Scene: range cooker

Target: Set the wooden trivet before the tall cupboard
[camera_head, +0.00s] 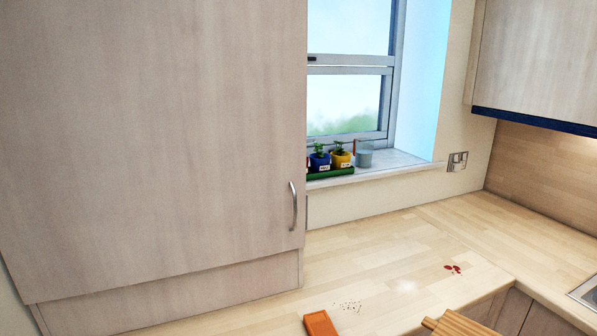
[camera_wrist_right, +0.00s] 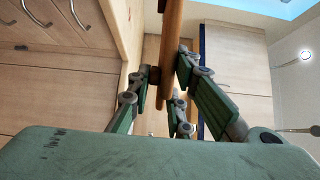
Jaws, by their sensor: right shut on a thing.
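The wooden trivet (camera_head: 458,324) shows only partly at the bottom edge of the head view, with light slats and its near part cut off. In the right wrist view my right gripper (camera_wrist_right: 166,82) is shut on the trivet (camera_wrist_right: 171,45), which I see edge-on as a thin brown piece between the green fingers. The tall cupboard (camera_head: 160,130) is pale wood with a bar handle and fills the left of the head view. The trivet is to the right of the cupboard. My left gripper is not in view.
An orange-brown block (camera_head: 320,323) lies on the worktop (camera_head: 375,245) near the cupboard's right corner. Dark crumbs (camera_head: 348,306) and red spots (camera_head: 453,269) mark the worktop. Small potted plants (camera_head: 330,158) stand on the windowsill. The worktop below the window is mostly clear.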

